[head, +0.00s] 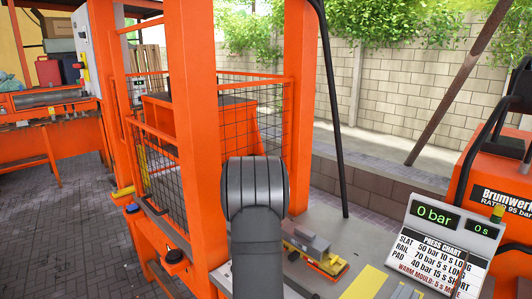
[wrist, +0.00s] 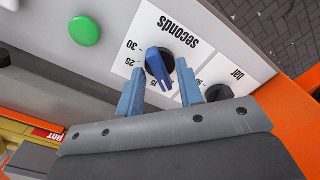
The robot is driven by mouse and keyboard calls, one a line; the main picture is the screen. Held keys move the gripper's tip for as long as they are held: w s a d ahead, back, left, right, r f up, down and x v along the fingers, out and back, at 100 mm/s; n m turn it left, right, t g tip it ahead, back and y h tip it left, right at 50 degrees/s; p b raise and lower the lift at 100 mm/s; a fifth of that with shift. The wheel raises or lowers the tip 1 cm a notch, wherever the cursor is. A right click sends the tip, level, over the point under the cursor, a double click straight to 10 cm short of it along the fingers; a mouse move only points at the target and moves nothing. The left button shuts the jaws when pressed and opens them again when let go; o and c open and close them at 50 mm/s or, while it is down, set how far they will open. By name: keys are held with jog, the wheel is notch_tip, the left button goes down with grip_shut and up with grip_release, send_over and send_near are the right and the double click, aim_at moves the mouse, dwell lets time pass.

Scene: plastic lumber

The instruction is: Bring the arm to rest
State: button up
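My gripper (wrist: 162,92) shows in the wrist view as two blue fingers held apart, so it is open. Between and just beyond the fingertips is a dark dial knob with a blue grip (wrist: 160,68), on a white scale marked "seconds". There is a visible gap between each finger and the knob; the depth between them is hard to tell. In the head view my grey arm link (head: 255,190) stands at the lower middle, and the gripper is hidden there.
A green button (wrist: 85,31) sits beside the seconds scale, and a "bar" scale (wrist: 232,72) is on its other side. A display (head: 435,217) reads 0 bar and 0 s above a press chart. Orange posts (head: 188,130) and a mesh cage (head: 258,110) stand close behind my arm.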

jog(key=m, duration=0.4)
jog(key=shift+m, duration=2.2)
notch_tip(320, 180, up, 17)
jog(key=n, duration=0.9)
notch_tip(320, 180, down, 17)
jog(key=shift+f, duration=0.1)
